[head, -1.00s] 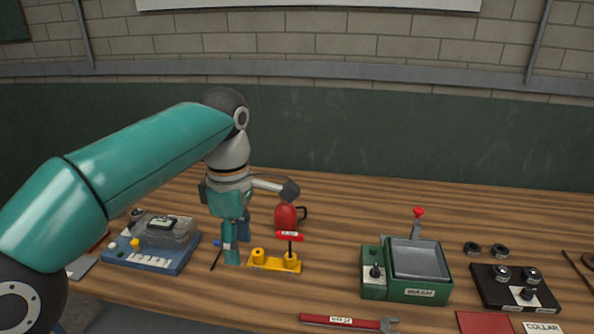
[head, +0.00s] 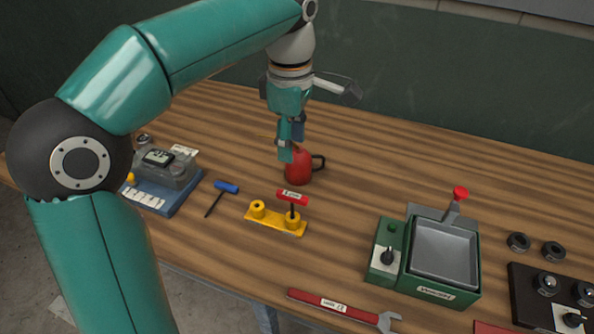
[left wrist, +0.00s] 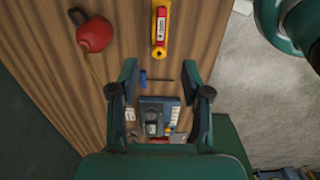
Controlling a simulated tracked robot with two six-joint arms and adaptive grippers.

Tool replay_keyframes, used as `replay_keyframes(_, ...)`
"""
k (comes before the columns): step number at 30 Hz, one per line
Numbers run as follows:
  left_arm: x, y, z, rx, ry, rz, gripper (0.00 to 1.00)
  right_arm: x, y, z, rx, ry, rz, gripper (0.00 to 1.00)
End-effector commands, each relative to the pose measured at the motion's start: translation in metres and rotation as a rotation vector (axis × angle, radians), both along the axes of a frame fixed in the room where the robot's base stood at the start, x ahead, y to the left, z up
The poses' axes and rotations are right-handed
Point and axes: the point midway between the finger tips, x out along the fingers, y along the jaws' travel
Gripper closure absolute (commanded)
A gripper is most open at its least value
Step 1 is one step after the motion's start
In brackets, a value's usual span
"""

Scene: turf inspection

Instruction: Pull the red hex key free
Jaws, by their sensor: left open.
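The red hex key (head: 292,197) stands upright, its labelled red handle on top, in the right post of a yellow holder (head: 262,220). In the left wrist view, its red handle (left wrist: 162,24) shows over the yellow holder (left wrist: 158,52) near the top. My right gripper is in neither view.
A blue-handled hex key (head: 226,187) lies left of the holder. A green wash unit (head: 385,250) stands to the right, and a red wrench (head: 335,305) lies in front. A blue-based device (head: 160,195) is at left.

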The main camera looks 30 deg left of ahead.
Motion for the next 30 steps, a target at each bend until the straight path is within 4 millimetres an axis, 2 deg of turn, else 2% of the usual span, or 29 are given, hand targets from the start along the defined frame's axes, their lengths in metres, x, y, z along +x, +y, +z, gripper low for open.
replay_keyframes(21,-0.001,0.000,-0.131,0.000,0.005,-0.001,0.52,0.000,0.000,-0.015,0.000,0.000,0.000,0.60)
replay_keyframes(25,0.000,0.000,-0.146,0.000,0.003,-0.001,0.52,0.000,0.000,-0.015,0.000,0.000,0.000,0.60)
replay_keyframes(30,0.000,-0.001,-0.155,0.000,0.001,-0.002,0.52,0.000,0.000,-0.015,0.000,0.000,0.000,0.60)
